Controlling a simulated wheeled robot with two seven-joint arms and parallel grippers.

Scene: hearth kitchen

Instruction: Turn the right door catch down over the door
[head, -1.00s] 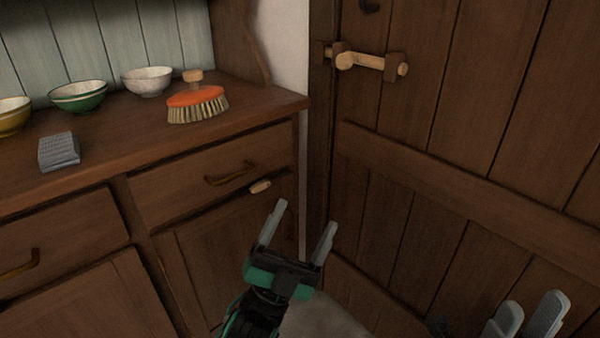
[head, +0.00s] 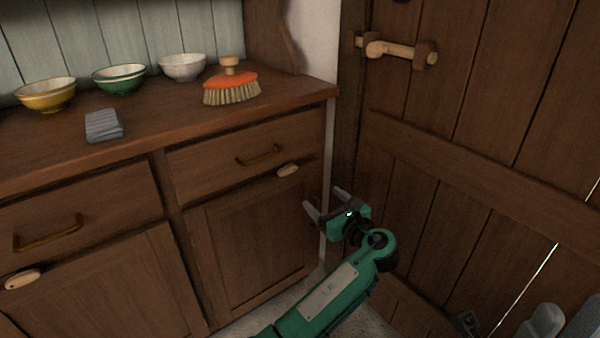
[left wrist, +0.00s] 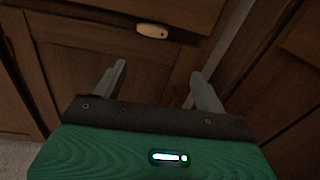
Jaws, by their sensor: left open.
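The right door catch (head: 288,170) is a small pale wooden piece below the right drawer, above the right cabinet door (head: 255,245). It lies nearly level, its right end slightly higher in the head view. It also shows at the top of the left wrist view (left wrist: 152,31), beyond the fingers. My left gripper (head: 326,203) is open and empty, right of and below the catch in the head view, apart from it. In the left wrist view its two fingers (left wrist: 158,82) stand apart with the door behind them. My right gripper (head: 565,322) is partly cut off at the bottom right.
Another pale catch (head: 22,279) sits above the left cabinet door. A plank door (head: 480,130) with a wooden bolt (head: 395,50) stands close on the right. The worktop (head: 170,115) holds bowls, an orange brush (head: 232,88) and a grey block (head: 103,126).

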